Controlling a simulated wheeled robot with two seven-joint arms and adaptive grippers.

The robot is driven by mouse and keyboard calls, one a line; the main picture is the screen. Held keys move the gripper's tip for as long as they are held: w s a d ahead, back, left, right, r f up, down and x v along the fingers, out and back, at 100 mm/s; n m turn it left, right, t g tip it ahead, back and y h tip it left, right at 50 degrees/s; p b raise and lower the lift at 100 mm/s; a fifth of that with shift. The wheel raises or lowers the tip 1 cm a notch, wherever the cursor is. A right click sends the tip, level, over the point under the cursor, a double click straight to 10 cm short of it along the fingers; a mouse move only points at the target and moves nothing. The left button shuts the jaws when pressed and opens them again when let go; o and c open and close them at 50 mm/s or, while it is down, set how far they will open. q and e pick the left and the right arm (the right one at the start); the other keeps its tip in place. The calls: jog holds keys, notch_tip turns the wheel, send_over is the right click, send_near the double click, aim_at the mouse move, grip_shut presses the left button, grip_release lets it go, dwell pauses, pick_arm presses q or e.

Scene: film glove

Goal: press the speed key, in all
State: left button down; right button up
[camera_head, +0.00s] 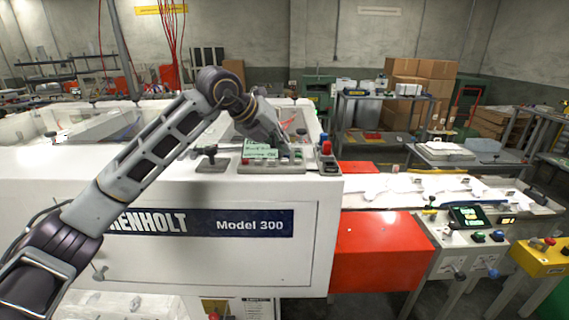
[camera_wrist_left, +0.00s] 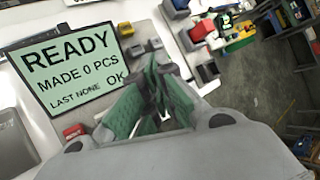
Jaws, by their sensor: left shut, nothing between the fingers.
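The control panel (camera_head: 262,168) is a grey plate on top of the white machine. Its pale green display (camera_head: 260,150) shows in the left wrist view (camera_wrist_left: 68,65) and reads "READY, MADE 0 PCS, LAST NONE, OK". A yellow-green key (camera_wrist_left: 125,29) and grey keys stand beside the display; a red key (camera_wrist_left: 74,131) sits below it. I cannot read any key label, so I cannot tell which is the speed key. My left gripper (camera_head: 286,153) is shut and empty, over the panel right of the display; its green-padded fingers (camera_wrist_left: 160,75) hide part of the panel. My right gripper is out of view.
A red button (camera_head: 326,148) on a box stands right of the panel. A small lever (camera_head: 210,152) on a grey plate is at left. The red guard (camera_head: 380,250) and another console (camera_head: 470,222) with a screen are farther right.

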pick_arm(q)
jog(key=shift+f, duration=0.1)
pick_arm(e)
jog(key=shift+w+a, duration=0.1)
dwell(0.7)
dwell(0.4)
